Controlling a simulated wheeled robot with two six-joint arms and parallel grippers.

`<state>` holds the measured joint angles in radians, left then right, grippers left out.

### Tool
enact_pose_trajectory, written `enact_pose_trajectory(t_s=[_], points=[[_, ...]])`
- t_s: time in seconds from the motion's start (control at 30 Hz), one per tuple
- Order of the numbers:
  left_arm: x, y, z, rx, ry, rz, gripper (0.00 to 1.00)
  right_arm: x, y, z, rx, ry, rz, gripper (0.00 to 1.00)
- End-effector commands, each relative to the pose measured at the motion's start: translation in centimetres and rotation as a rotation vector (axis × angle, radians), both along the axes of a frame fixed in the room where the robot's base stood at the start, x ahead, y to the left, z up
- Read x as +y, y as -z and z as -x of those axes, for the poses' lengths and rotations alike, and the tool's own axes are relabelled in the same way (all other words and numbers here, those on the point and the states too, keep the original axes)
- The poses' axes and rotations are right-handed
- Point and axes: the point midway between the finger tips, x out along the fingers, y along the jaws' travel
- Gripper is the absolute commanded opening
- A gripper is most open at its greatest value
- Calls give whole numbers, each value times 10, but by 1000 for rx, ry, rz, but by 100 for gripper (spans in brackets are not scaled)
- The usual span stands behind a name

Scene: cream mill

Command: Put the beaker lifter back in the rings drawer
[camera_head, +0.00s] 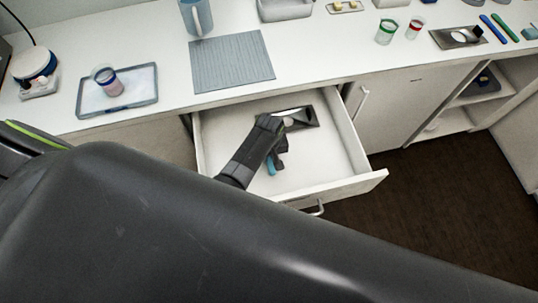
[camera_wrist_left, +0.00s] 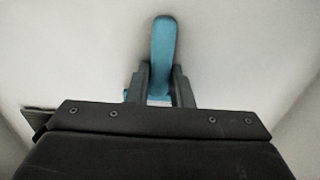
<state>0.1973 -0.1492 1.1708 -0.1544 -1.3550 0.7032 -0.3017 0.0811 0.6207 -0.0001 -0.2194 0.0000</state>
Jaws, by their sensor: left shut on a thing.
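The beaker lifter shows as a blue handle (camera_wrist_left: 163,50) in the left wrist view, upright in the picture between my finger tips. A small blue part of it shows in the head view (camera_head: 271,167). My left gripper (camera_head: 278,158) is inside the open rings drawer (camera_head: 345,186) and is shut on the blue handle; its fingers also show in the left wrist view (camera_wrist_left: 159,88). The rest of the lifter is hidden by the gripper. I cannot tell whether the lifter touches the drawer floor. My right gripper is not in view.
A dark metal plate (camera_head: 308,117) lies at the drawer's back, partly behind my wrist. The counter above holds a grey mat (camera_head: 230,65), a tray (camera_head: 84,103) with a cup, and a blue mug (camera_head: 197,18). The drawer's right floor is clear.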

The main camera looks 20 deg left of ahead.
Motion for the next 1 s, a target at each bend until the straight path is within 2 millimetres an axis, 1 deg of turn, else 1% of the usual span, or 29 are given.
enact_pose_trajectory(t_s=[0.03, 0.17, 0.2, 0.43, 0.57, 0.67, 0.77, 1.0], points=[[0, 1, 0, 0, 0, 0, 22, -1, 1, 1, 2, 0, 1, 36], [0, 1, 0, 0, 0, 0, 39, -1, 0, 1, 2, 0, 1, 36], [0, 1, 0, 0, 0, 0, 41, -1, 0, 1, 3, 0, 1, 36], [0, 0, 0, 0, 0, 0, 41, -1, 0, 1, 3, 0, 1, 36], [0, -5, 0, -1, 0, 0, 41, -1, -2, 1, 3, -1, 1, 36], [0, -14, 0, -3, 0, 1, 41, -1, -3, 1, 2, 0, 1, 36], [-1, -29, 0, -3, 0, 1, 41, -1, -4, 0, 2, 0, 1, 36], [-1, -71, 0, -4, -1, 1, 41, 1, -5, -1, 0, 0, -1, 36]])
